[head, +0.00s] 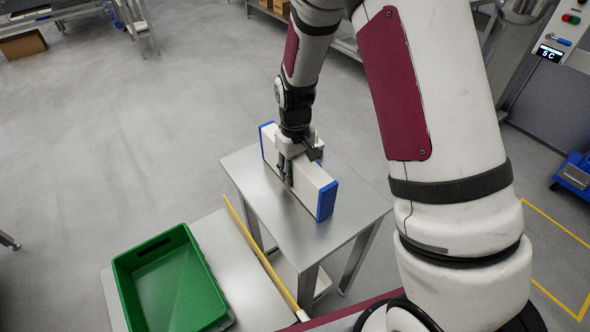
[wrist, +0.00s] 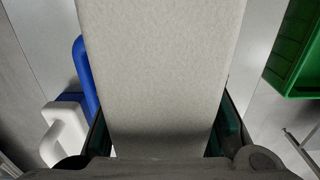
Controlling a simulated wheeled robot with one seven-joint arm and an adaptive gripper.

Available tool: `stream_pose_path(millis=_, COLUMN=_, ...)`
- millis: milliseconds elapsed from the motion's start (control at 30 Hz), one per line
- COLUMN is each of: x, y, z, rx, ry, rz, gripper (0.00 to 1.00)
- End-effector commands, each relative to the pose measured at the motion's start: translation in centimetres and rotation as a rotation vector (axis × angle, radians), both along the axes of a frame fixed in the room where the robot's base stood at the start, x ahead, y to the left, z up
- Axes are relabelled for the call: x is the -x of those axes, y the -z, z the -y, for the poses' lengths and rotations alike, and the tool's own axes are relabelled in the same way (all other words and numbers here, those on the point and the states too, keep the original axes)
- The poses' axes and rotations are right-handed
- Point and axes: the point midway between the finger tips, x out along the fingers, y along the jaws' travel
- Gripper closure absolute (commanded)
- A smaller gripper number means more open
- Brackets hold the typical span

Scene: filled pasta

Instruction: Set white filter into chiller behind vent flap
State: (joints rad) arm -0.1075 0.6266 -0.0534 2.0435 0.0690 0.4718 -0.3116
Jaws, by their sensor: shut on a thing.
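A long white filter (head: 305,180) with blue ends is at the steel table, on its narrow side. My gripper (head: 286,165) points down and is shut across the filter's width near its middle. In the wrist view the filter (wrist: 160,65) fills the space between the two fingers. I cannot tell whether its underside touches the table. A grey cabinet with a "5 C" display (head: 549,53) stands at the upper right, perhaps the chiller. My arm hides part of it, and I see no vent flap.
The small steel table (head: 335,232) stands beside a lower surface with a green crate (head: 165,285). A yellow strip (head: 262,255) runs between them. In the wrist view a blue handle (wrist: 84,75) and a white handle (wrist: 66,130) lie left of the filter. Open floor lies left.

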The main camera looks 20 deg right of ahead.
Motion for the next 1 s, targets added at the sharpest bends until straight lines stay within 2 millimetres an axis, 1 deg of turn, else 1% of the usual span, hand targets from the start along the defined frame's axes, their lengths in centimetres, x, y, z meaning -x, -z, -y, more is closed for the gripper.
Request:
stream_pose_path(millis=100, x=0.0, y=0.4, z=0.0, rx=0.000, ry=0.000, rz=0.000, gripper=0.95)
stream_pose_path(millis=133, x=0.0, y=0.3, z=0.0, rx=0.000, ry=0.000, rz=0.000, gripper=0.56)
stream_pose_path(millis=200, x=0.0, y=0.3, z=0.0, rx=0.000, ry=0.000, rz=0.000, gripper=0.43)
stream_pose_path(millis=500, x=0.0, y=0.2, z=0.0, rx=0.000, ry=0.000, rz=0.000, gripper=0.43)
stream_pose_path(millis=633, x=0.0, y=-0.7, z=0.0, rx=-0.001, ry=0.000, rz=0.002, gripper=0.43)
stream_pose_path(millis=767, x=0.0, y=-2.8, z=0.0, rx=0.000, ry=-0.001, rz=0.004, gripper=0.43)
stream_pose_path(millis=1000, x=-0.1, y=-7.9, z=0.0, rx=-0.001, ry=0.000, rz=0.005, gripper=0.43)
